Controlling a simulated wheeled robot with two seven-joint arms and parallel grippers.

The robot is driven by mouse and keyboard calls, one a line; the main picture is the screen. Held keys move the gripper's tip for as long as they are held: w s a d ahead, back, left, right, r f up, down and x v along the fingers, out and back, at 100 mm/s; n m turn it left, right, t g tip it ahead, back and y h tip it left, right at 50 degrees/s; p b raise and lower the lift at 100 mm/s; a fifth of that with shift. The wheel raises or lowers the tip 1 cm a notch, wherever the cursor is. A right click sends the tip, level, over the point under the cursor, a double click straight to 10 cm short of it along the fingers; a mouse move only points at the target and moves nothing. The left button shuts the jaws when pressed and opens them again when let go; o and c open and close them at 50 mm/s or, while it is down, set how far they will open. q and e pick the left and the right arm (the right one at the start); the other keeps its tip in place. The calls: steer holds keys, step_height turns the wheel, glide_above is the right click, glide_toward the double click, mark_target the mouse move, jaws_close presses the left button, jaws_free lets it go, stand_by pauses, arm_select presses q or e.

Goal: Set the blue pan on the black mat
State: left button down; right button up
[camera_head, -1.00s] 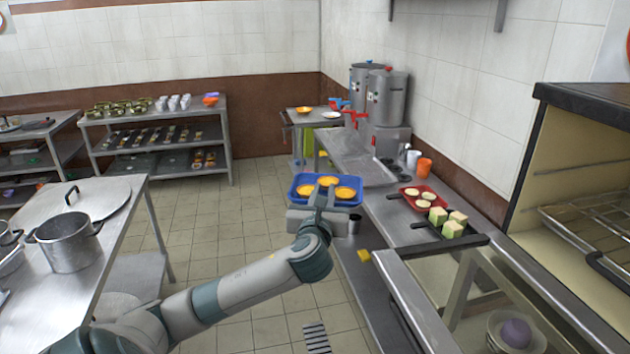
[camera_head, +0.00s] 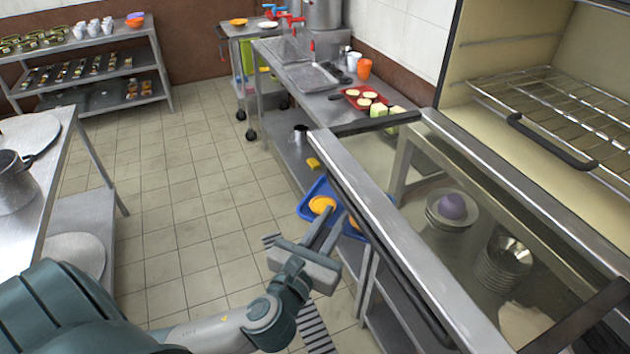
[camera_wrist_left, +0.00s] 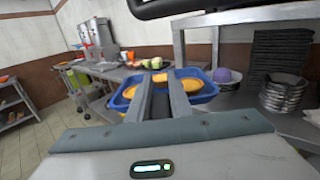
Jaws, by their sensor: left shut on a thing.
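The blue pan (camera_head: 317,188) holds round orange-yellow items and is low beside the steel counter. In the head view the open oven door hides its right part. My left gripper (camera_head: 332,226) is shut on its near side; the pan also shows beyond the fingers in the left wrist view (camera_wrist_left: 118,102), roughly level. The left gripper in that view (camera_wrist_left: 165,88) reaches over the near rim. I cannot pick out the black mat with certainty. My right gripper is not in view.
The open oven door (camera_head: 372,210) juts out close to the pan. A steel counter (camera_head: 290,75) carries a red tray (camera_head: 365,98) and an orange cup (camera_head: 364,69). A dark stack (camera_wrist_left: 280,58) and bowls (camera_wrist_left: 283,92) stand at right in the wrist view. Tiled floor at left is clear.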

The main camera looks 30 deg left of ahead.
arm_select(q)
steer(key=s+d+f+m+h, duration=0.1)
steer(key=s+d, duration=0.3)
steer(key=d, duration=0.1)
steer(key=shift+s+f+h+b, duration=0.2)
steer(key=shift+s+h+b, duration=0.1)
steer(key=shift+h, duration=0.1)
steer(key=shift+w+a, duration=0.1)
steer(key=shift+w, duration=0.05)
